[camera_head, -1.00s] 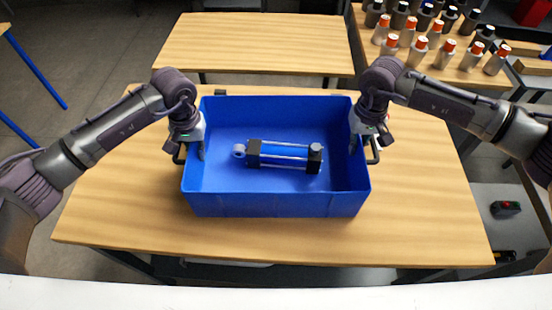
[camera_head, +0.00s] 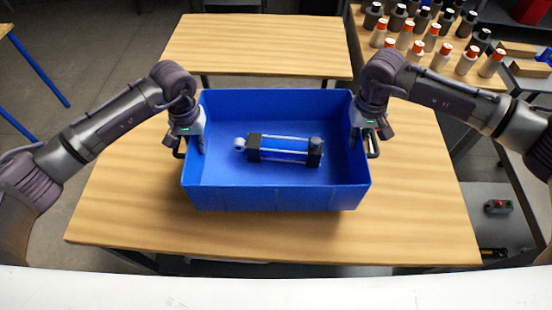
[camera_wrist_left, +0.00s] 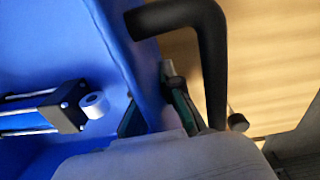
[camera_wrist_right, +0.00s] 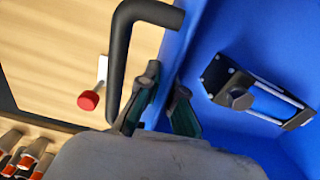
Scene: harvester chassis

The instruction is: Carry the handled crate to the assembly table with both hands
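The blue crate (camera_head: 275,199) is upright above the wooden table in front of me, apparently clear of its top. A blue cylinder part with black ends (camera_head: 284,149) lies inside it. My left gripper (camera_head: 201,146) is shut on the crate's left wall, one finger inside and one outside, beside the black handle (camera_wrist_left: 207,50). My right gripper (camera_head: 356,138) is shut the same way on the right wall, beside the other black handle (camera_wrist_right: 121,60). The crate hides the table under it. I cannot tell which table is the assembly table.
The near wooden table (camera_head: 420,220) has bare top around the crate. Another bare wooden table (camera_head: 260,45) stands behind. A table at the back right holds several orange- and black-capped bottles (camera_head: 466,60). A red-knobbed thing (camera_wrist_right: 89,99) lies by the right handle.

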